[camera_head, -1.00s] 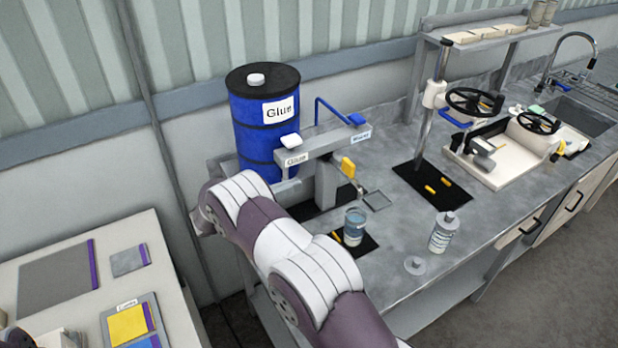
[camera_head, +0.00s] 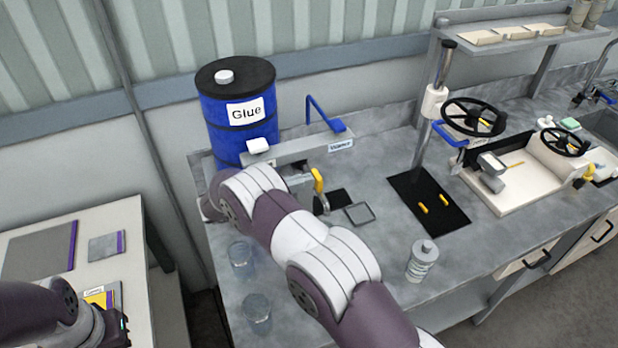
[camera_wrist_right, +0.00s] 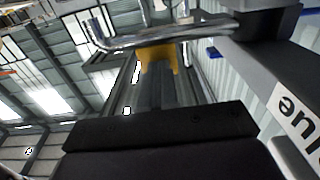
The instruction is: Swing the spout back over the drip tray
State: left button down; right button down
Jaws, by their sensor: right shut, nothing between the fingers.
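The glue beam (camera_head: 290,151) stands in front of the blue glue drum (camera_head: 240,112). A yellow handle (camera_head: 318,181) hangs at its front with a grey part beneath, beside a small square frame (camera_head: 358,214). I cannot tell clearly which part is the spout. A black patch (camera_head: 338,198) shows beside it; the drip tray is probably behind my right arm. My right gripper (camera_wrist_right: 168,95) is shut and empty, near the yellow handle (camera_wrist_right: 158,57) in the wrist view; my arm hides it in the head view. My left gripper (camera_head: 112,326) is at the lower left, its jaws unclear.
Two clear glasses (camera_head: 240,258) (camera_head: 258,312) stand on the counter left of my arm. A bottle (camera_head: 422,260) stands to its right.

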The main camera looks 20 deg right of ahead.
aim_at(318, 184)
jog(key=shift+a+r, duration=0.1)
jog(key=shift+a, duration=0.15)
jog(key=shift+d, duration=0.1)
jog(key=d+n+t+p, duration=0.1)
jog(key=d+n+t, duration=0.1)
jog(key=t, duration=0.1)
jog(key=d+n+t+y+p, duration=0.1)
jog(key=n+t, duration=0.1)
jog(key=t, duration=0.1)
jog(key=s+d+n+t+y+p, duration=0.1)
jog(key=d+n+t, duration=0.1)
jog(key=t, duration=0.1)
jog(key=shift+s+d, duration=0.1)
jog(key=shift+d, duration=0.2)
jog(key=w+d+n+t+y+b, duration=0.2)
jog(key=w+d+n+t+b, duration=0.1)
jog(key=d, duration=0.3)
jog(key=shift+t+y+b, duration=0.4)
jog(key=shift+t+b, duration=0.2)
jog(key=shift+r, duration=0.25)
